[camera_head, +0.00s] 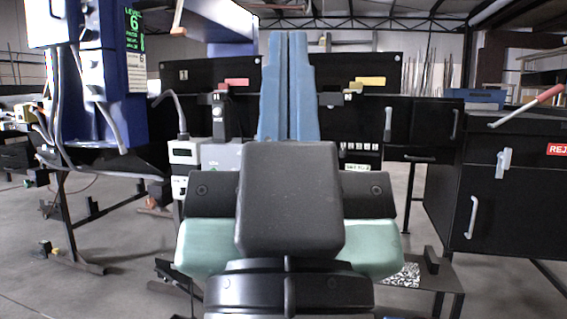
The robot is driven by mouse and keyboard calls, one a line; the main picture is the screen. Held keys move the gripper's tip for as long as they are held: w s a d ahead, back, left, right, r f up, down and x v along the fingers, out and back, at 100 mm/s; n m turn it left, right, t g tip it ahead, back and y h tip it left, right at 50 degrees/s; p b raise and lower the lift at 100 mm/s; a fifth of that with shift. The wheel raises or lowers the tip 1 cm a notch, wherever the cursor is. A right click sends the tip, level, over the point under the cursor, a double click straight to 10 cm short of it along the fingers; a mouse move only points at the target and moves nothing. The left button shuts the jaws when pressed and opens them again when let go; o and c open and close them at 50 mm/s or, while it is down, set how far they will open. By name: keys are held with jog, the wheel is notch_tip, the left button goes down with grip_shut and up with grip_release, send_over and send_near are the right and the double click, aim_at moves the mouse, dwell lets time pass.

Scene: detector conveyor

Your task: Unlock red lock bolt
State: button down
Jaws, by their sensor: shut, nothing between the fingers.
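No part is clearly recognisable as a red lock bolt. A lever with a red grip (537,105) slants up to the right on top of the black cabinet at the right. A pale latch-like handle (503,163) is on that cabinet's front, left of a red label. My gripper's fingers do not show.
The black cabinet (490,200) with a red "REJ" label (558,149) stands at the right. A blue machine (108,80) with hanging cables is at the left. Grey floor (120,225) is open at the left, beside a frame's feet.

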notch_tip(320, 180, up, 34)
jog(key=p, duration=3.1)
jog(key=shift+w+r, duration=0.1)
